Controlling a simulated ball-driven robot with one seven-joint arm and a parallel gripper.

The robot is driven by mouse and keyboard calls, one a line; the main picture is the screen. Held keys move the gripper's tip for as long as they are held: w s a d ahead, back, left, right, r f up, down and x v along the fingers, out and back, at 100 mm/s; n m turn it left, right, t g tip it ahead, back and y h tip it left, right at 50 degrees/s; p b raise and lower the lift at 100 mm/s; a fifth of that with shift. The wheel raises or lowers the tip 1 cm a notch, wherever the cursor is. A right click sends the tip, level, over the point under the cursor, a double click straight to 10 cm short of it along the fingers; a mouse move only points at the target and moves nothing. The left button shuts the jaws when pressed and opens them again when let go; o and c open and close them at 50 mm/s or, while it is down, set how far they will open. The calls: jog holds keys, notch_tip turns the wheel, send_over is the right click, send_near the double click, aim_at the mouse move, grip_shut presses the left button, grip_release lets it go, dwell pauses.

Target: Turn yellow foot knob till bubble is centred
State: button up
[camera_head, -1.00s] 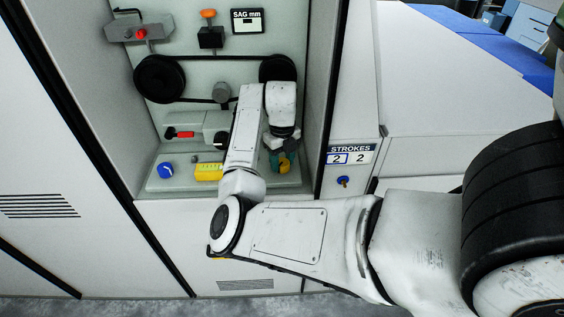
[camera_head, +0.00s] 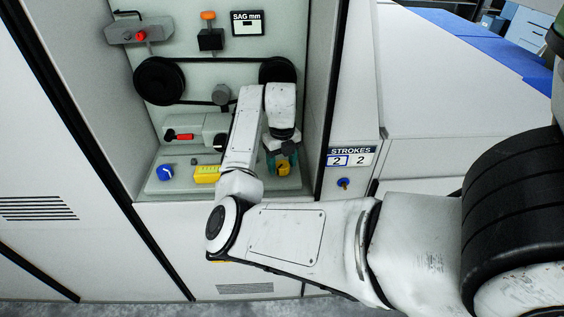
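The fingers look closed in on the knob, though the arm and wrist hide part of the contact. A blue knob (camera_head: 165,172) is at the left end of the ledge.
Above the ledge are a red-handled tool (camera_head: 180,136), two black pulleys (camera_head: 160,80) with a belt, an orange-topped part (camera_head: 208,16) and a SAG mm display (camera_head: 247,22). Cabinet walls enclose my gripper on both sides. A STROKES counter (camera_head: 350,157) sits on the right panel.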

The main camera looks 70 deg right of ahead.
aim_at(282, 164)
jog(key=shift+o, duration=0.7)
notch_tip(282, 164, up, 11)
jog(key=b, duration=0.1)
jog(key=shift+f, duration=0.15)
dwell(0.3)
